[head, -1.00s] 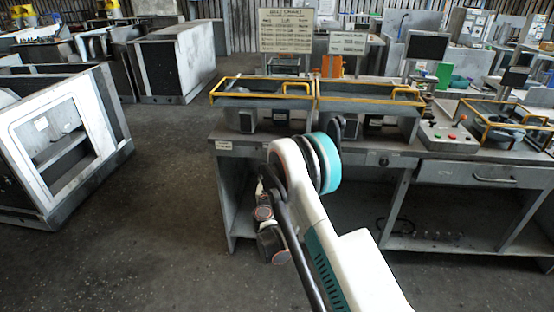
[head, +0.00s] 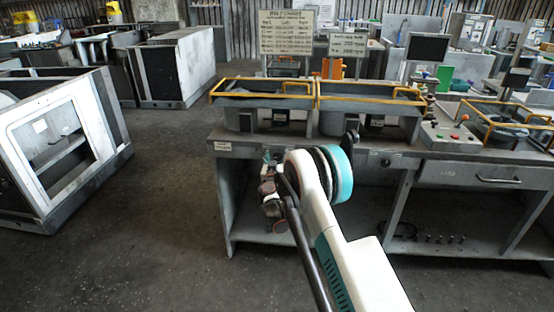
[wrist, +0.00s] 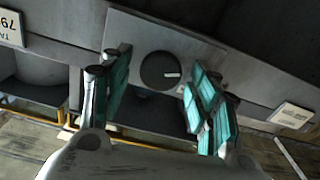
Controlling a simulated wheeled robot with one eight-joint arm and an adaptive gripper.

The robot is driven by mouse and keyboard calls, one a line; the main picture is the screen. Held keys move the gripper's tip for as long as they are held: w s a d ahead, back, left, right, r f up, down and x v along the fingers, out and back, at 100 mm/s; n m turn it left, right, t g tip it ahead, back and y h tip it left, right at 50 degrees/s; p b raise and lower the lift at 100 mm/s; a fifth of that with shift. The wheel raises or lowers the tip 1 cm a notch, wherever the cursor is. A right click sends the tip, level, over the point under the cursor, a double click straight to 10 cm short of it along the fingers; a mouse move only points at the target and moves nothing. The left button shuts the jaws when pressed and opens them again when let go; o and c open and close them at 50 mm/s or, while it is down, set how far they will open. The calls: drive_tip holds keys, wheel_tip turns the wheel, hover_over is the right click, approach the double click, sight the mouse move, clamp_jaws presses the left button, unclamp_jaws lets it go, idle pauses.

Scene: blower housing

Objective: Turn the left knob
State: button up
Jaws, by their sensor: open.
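The knob (wrist: 160,71) is a dark round disc with a short white mark, set on the grey front panel (wrist: 125,32) in the wrist view. My gripper (wrist: 157,80) is open, with teal-padded fingers on either side of the knob in that picture. I see no clear contact; the remaining distance is hard to judge. In the head view my gripper (head: 272,158) is at the left part of the bench front, below the left yellow-railed housing (head: 262,104). The left knob is hidden there by my gripper and arm. Another dark knob (head: 386,161) shows farther right.
The grey bench (head: 228,200) has an open lower shelf and a drawer (head: 485,176) at right. A control box (head: 447,135) with coloured buttons stands on top. A tilted white-framed cabinet (head: 60,150) stands at left. The floor (head: 165,210) between is clear.

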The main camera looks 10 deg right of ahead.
drive_tip(key=c, duration=1.1)
drive_tip(key=shift+o, duration=0.2)
drive_tip(key=shift+n, duration=0.3)
drive_tip(key=n, duration=0.3)
drive_tip(key=shift+n, duration=0.4)
drive_tip(key=n, duration=0.3)
drive_tip(key=shift+a+n, duration=0.15)
drive_tip(key=shift+n, duration=0.15)
drive_tip(key=n, duration=0.3)
drive_tip(key=shift+f+n, duration=0.1)
drive_tip(key=shift+n, duration=0.2)
drive_tip(key=n, duration=0.3)
drive_tip(key=shift+f+n, duration=0.1)
drive_tip(key=shift+n, duration=0.2)
drive_tip(key=n, duration=0.6)
drive_tip(key=shift+f+n, duration=0.15)
drive_tip(key=shift+n, duration=0.15)
